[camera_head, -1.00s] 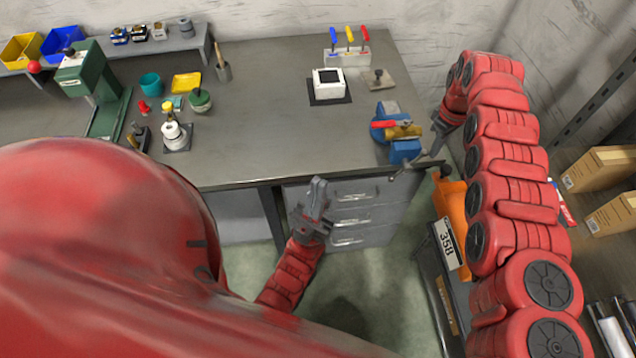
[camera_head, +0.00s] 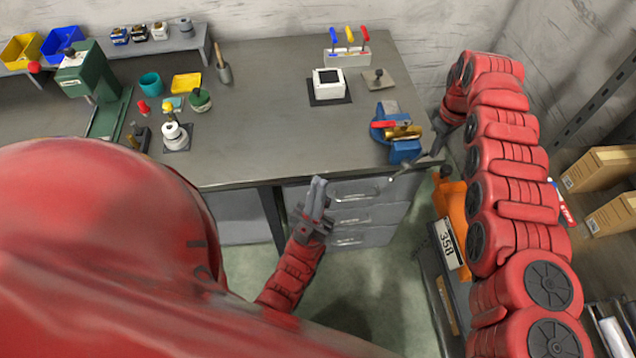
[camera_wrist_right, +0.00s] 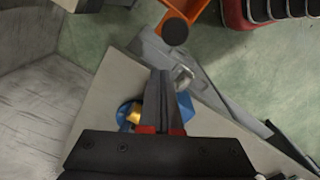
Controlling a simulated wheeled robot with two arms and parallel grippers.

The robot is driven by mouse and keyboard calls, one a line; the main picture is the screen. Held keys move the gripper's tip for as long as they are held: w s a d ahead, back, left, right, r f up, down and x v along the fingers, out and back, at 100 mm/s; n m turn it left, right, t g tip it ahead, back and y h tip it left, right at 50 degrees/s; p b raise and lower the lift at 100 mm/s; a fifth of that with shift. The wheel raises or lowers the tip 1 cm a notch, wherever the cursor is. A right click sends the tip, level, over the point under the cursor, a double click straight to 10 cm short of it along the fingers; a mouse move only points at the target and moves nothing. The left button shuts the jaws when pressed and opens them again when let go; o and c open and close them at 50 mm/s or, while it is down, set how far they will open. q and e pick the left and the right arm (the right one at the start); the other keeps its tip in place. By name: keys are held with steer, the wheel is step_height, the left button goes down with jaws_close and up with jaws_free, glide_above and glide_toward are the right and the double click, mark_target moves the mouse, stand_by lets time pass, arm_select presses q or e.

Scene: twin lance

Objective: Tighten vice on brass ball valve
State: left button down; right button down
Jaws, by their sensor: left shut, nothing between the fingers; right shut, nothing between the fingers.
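The blue vice (camera_head: 404,151) is fixed at the right front corner of the workbench. The brass ball valve (camera_head: 402,131), with a red lever (camera_head: 383,124), sits at its jaws; whether it is clamped firmly I cannot tell. My right gripper (camera_head: 437,146) is shut and empty just right of the vice, close to its metal handle. In the right wrist view, its shut fingers (camera_wrist_right: 159,76) lie over the vice (camera_wrist_right: 188,108) and partly hide it; brass (camera_wrist_right: 134,113) shows left of them. Contact with the handle is unclear. My left gripper (camera_head: 317,192) is shut and empty, before the drawers.
The workbench (camera_head: 270,110) has clear room in its middle. A white box (camera_head: 328,84) and a rack of coloured-handled tools (camera_head: 347,52) stand at the back. Cardboard boxes (camera_head: 596,167) are at right.

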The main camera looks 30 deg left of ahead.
mark_target(407, 165)
stand_by(0.6)
steer(key=f+b, duration=0.1)
steer(key=b, duration=0.1)
steer(key=f+b, duration=0.1)
steer(key=f, duration=0.1)
steer(key=shift+s+f+b, duration=0.2)
steer(key=shift+f+b, duration=0.1)
steer(key=shift+b, duration=0.05)
stand_by(0.3)
steer(key=shift+a+r, duration=0.15)
steer(key=shift+s+a+r+p, duration=0.1)
steer(key=shift+a+r+p, duration=0.3)
steer(key=shift+p, duration=0.7)
steer(key=shift+s+a+r+p, duration=0.15)
steer(key=shift+s+a+p, duration=0.1)
steer(key=shift+p, duration=0.6)
